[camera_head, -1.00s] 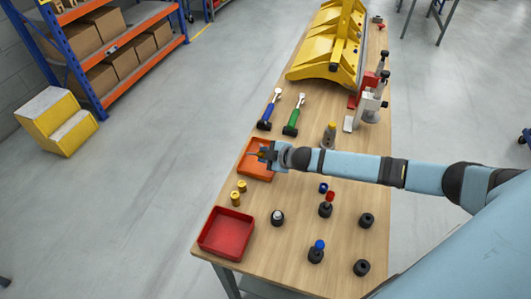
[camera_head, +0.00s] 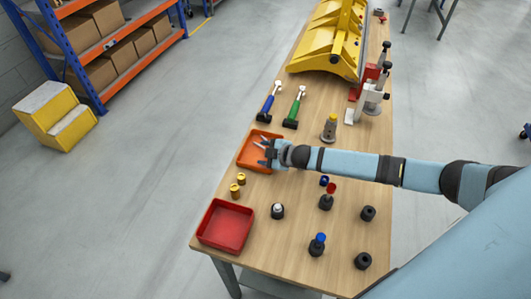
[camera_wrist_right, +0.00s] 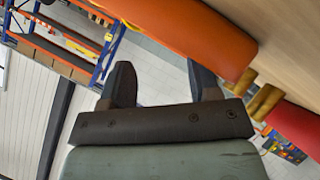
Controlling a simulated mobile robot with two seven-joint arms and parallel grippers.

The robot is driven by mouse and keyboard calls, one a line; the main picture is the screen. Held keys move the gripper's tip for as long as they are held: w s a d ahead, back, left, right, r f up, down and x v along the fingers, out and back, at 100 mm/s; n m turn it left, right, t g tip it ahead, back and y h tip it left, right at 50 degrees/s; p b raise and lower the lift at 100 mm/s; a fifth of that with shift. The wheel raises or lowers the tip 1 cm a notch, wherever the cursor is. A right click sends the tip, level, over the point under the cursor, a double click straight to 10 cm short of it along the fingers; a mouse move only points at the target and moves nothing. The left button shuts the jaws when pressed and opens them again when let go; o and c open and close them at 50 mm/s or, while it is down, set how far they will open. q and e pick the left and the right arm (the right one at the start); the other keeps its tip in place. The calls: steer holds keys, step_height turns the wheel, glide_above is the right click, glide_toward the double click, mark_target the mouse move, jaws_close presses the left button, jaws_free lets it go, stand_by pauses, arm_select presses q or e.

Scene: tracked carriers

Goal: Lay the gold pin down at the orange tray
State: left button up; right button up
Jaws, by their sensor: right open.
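The orange tray (camera_head: 246,160) lies near the left edge of the workbench. My right gripper (camera_head: 260,150) is over it with its fingers spread. In the right wrist view the fingers (camera_wrist_right: 160,85) stand wide apart with nothing between them, and the orange tray (camera_wrist_right: 190,28) is beyond them at the top. Two short gold pieces stand between the orange and red trays, one farther (camera_head: 241,178) and one nearer (camera_head: 235,190). I cannot tell whether either is the gold pin. My gripper hides part of the orange tray, and no gold pin shows in the rest. My left gripper is out of view.
A red tray (camera_head: 226,226) lies at the near left corner. Several dark holders, some with coloured tops, stand right of it, below my arm. A yellow-topped dark piece (camera_head: 329,128) stands behind my forearm.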

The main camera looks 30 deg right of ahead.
steer(key=b+v, duration=0.1)
steer(key=v, duration=1.3)
steer(key=shift+a+f, duration=0.1)
